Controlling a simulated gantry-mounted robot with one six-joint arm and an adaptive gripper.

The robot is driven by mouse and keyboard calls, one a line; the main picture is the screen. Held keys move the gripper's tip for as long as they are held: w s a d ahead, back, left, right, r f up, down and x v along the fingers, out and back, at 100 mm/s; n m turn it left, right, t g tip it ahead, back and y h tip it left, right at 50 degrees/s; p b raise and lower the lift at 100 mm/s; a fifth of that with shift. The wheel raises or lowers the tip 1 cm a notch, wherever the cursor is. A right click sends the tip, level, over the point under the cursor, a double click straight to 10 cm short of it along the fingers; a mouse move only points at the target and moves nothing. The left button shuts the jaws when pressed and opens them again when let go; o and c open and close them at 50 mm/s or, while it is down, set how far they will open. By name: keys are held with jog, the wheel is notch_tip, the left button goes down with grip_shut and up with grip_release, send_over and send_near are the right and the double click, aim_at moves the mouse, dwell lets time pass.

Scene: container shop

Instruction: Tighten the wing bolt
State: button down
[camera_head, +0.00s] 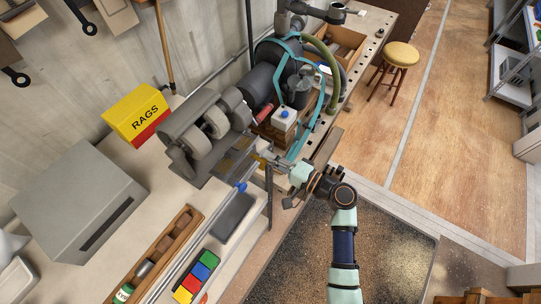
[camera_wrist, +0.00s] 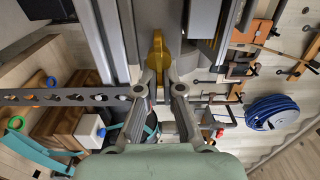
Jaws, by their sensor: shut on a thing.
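The wing bolt (camera_wrist: 157,52) is a yellow, brass-coloured piece in the upper middle of the wrist view, set by a grey machine part. My gripper (camera_wrist: 159,72) has its two fingers closed around the lower end of the wing bolt. In the head view my gripper (camera_head: 262,160) reaches left from the arm to the front of the grinding machine (camera_head: 205,130). The bolt is small there and partly hidden by the fingers. I cannot tell how far the bolt is turned.
A yellow RAGS box (camera_head: 137,113) and a grey cabinet (camera_head: 78,205) stand on the left bench. A wooden tray (camera_head: 160,252) and coloured bins (camera_head: 196,277) lie in front. A perforated bar (camera_wrist: 70,97) runs left of the gripper. The floor mat (camera_head: 390,245) is clear.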

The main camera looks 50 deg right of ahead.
dwell(0.6)
jog(key=c, duration=1.3)
grip_release()
jog(key=s, duration=0.4)
jog(key=s+d, duration=0.1)
jog(key=s, duration=0.7)
jog(key=shift+d, duration=0.3)
